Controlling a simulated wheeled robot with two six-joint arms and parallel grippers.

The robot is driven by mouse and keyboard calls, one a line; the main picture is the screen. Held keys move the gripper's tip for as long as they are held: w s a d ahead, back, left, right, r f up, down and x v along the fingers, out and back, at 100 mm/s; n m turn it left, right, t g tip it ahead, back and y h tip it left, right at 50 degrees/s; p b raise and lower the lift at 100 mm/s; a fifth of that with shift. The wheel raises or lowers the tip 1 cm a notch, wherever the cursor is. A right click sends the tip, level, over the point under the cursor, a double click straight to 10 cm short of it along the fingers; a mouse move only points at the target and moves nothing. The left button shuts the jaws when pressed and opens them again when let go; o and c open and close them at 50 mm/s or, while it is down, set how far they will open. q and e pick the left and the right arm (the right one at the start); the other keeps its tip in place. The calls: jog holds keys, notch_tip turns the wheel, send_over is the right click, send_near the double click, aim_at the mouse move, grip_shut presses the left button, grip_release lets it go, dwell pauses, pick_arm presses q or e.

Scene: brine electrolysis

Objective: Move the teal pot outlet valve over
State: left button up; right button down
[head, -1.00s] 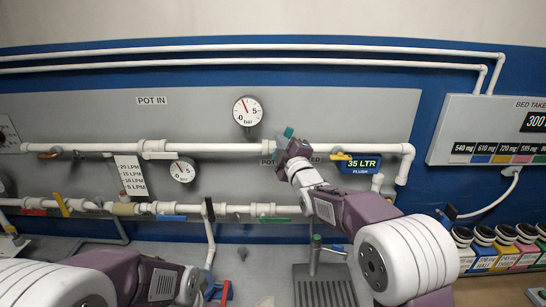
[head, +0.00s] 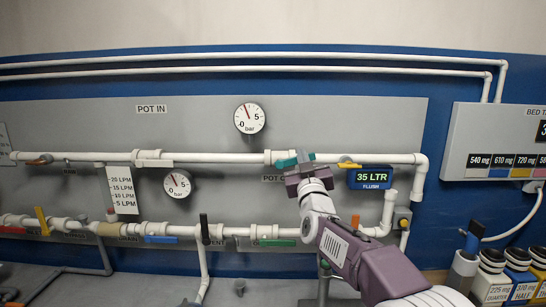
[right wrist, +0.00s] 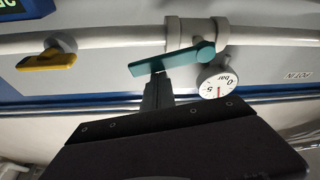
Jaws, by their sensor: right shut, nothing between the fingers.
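The teal handle of the pot outlet valve (head: 284,163) is on the upper white pipe, right of the gauges. It lies roughly along the pipe, and the gripper partly hides it in the head view. In the right wrist view the whole teal handle (right wrist: 165,63) shows, slightly slanted, with its pivot at the right end on the valve body. My right gripper (head: 304,162) is shut and empty. Its fingertips (right wrist: 157,78) are right at the handle's edge; I cannot tell whether they touch it. My left gripper is out of view.
A yellow handle (head: 349,165) and the 35 LTR display (head: 373,178) are just right of the gripper. A pressure gauge (head: 249,118) is above the pipe. The lower pipe (head: 130,229) carries several coloured handles. Dosing containers (head: 490,280) stand at lower right.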

jog(key=shift+d+f+m+h+b, duration=0.3)
jog(key=shift+f+m+h+b, duration=0.2)
jog(key=shift+f+m+b, duration=0.35)
